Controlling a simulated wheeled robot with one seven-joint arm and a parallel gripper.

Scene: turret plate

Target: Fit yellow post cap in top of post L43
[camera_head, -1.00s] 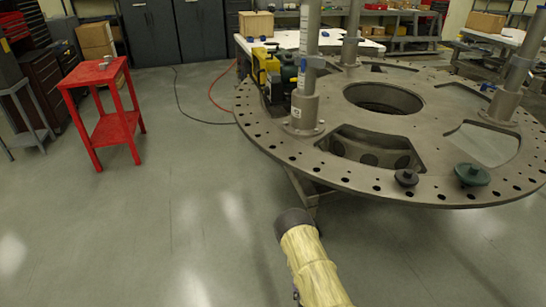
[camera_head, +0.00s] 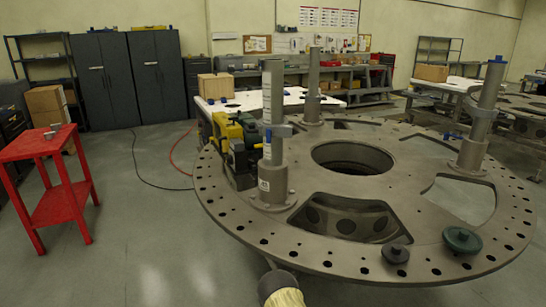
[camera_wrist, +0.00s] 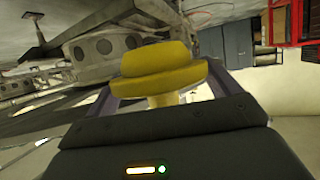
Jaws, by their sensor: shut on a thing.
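The yellow post cap (camera_wrist: 157,62) shows large in the wrist view, with a wide rim and a narrower stem below it. My gripper (camera_wrist: 162,97) is shut on the cap, with a finger on each side of the stem. In the head view the nearest grey post (camera_head: 273,125) stands upright on the left of the turret plate (camera_head: 350,257), and I see no cap on its top. It has a small label near its base, too small to read, so I cannot tell whether it is L43.
A post (camera_head: 482,115) at right has a blue top; another post (camera_head: 313,85) stands behind. A yellow and dark green machine (camera_head: 237,145) sits beside the nearest post. Dark knob (camera_head: 396,253) and green knob (camera_head: 462,239) lie on the front rim.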

